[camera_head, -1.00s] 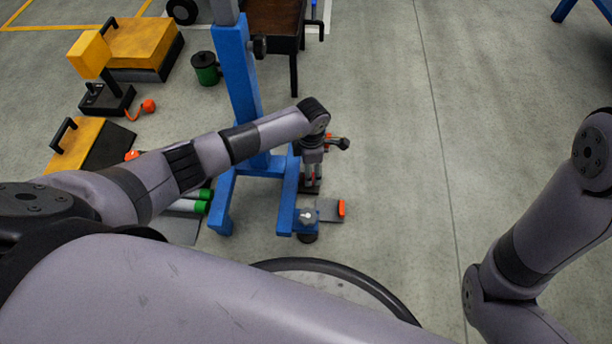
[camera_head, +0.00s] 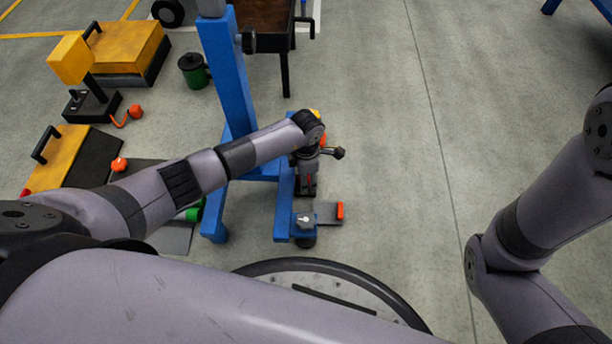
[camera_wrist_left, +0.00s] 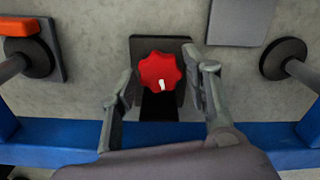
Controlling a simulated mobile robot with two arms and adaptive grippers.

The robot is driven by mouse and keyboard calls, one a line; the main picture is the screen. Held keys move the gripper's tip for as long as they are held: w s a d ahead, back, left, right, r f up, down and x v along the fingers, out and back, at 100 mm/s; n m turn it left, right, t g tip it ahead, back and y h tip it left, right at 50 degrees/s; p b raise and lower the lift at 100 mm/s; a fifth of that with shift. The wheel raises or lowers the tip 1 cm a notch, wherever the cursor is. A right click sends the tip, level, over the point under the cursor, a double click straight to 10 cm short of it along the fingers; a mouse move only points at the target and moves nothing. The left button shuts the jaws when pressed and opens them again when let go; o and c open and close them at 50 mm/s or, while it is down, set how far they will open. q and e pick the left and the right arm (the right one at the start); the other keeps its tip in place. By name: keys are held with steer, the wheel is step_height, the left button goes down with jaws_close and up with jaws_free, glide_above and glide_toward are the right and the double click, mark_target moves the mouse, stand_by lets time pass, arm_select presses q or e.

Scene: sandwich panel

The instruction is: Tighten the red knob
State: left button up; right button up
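The red knob (camera_wrist_left: 158,72) has a lobed rim with a white mark and shows in the left wrist view, above a dark plate (camera_wrist_left: 157,112). My left gripper (camera_wrist_left: 167,74) is open, with one finger on each side of the knob. A gap shows between each finger and the knob, and no contact is clear. In the head view my left gripper (camera_head: 307,186) points down beside the blue stand's foot, with only a little red showing there. My right gripper is outside the views; only the right arm shows.
A blue upright stand (camera_head: 228,75) and its crossbar (camera_wrist_left: 60,132) are close to my left gripper. A grey plate with an orange end (camera_head: 340,211) lies to its right. Yellow equipment (camera_head: 128,48) stands at the back left. The floor on the right is clear.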

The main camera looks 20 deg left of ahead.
arm_select(q)
steer(key=c, duration=0.7)
steer(key=shift+m, duration=1.6)
steer(key=o, duration=1.1)
steer(key=shift+o, duration=0.2)
